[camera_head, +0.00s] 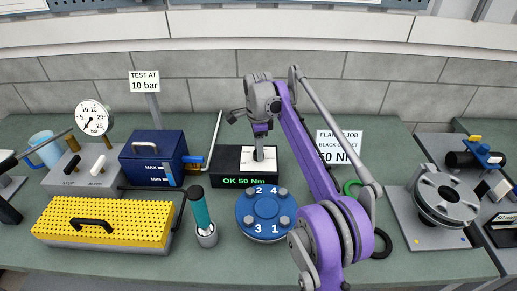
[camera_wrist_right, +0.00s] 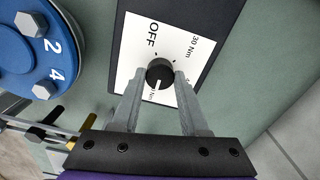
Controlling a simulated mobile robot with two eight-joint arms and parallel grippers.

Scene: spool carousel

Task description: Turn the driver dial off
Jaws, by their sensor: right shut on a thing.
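The driver dial (camera_wrist_right: 160,73) is a round black knob on a white plate marked OFF and 30 Nm, with a third Nm label partly hidden. Its white mark points toward that partly hidden label, away from OFF. The black driver box (camera_head: 228,160) shows green text "OK 50 Nm" on its front. My right gripper (camera_wrist_right: 160,75) reaches down from above, its two fingers closed on either side of the knob. In the head view my right gripper (camera_head: 259,153) and arm partly cover the plate. My left gripper is not in view.
A blue flange (camera_head: 266,231) with several bolts stands in front of the box. A teal-handled driver (camera_head: 201,212) stands in a holder left of it. A blue case (camera_head: 152,150) and yellow perforated cover (camera_head: 110,217) lie left. A sign (camera_head: 338,136) is behind my arm.

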